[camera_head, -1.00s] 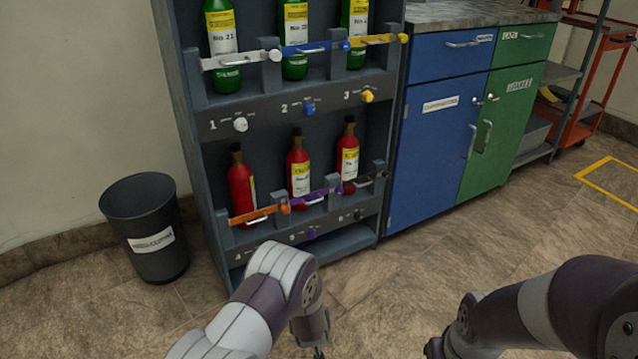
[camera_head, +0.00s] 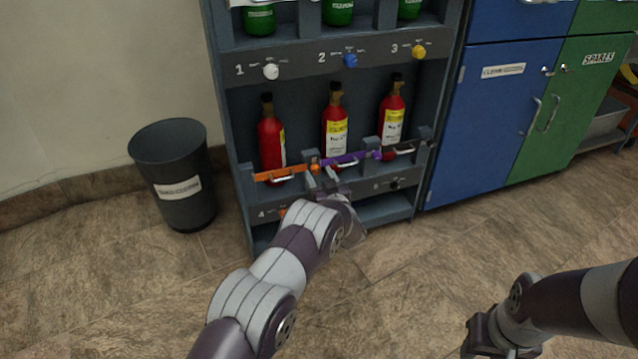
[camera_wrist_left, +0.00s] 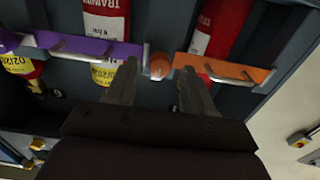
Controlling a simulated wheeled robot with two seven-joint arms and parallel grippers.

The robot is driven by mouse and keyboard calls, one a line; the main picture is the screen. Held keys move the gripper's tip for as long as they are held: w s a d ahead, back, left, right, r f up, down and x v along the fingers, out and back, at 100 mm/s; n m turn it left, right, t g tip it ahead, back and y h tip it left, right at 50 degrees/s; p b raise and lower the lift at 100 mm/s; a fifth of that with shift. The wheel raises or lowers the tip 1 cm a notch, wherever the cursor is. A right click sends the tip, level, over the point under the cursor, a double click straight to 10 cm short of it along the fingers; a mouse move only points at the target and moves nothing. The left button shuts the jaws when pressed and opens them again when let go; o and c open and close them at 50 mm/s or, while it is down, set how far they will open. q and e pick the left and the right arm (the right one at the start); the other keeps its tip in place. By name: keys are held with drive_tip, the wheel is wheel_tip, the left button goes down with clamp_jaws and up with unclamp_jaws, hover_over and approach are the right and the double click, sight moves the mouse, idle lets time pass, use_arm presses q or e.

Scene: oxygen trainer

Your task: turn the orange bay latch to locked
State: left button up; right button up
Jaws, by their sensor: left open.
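The orange bar (camera_head: 283,174) with its metal handle crosses the front of lower bay 4 and lies near level. An orange round end piece (camera_head: 315,168) sits at its right end; it also shows in the left wrist view (camera_wrist_left: 159,66). An orange knob (camera_head: 283,211) beside the number 4 is partly hidden by my left arm. My left gripper (camera_head: 322,178) is at the rack front by the bar's right end. In the left wrist view the gripper (camera_wrist_left: 156,74) is open, with the end piece between its fingertips; contact cannot be told. My right gripper (camera_head: 488,338) is low at right, far from the rack.
Red bottles (camera_head: 271,140) stand behind the bars. A purple bar (camera_head: 350,158) is close to the right of my left gripper. A dark bin (camera_head: 178,190) stands left of the rack; blue (camera_head: 490,120) and green cabinets stand right. The floor in front is clear.

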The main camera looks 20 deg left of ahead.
use_arm(q)
drive_tip(key=shift+w+a, duration=0.3)
drive_tip(key=shift+w, duration=0.2)
clamp_jaws()
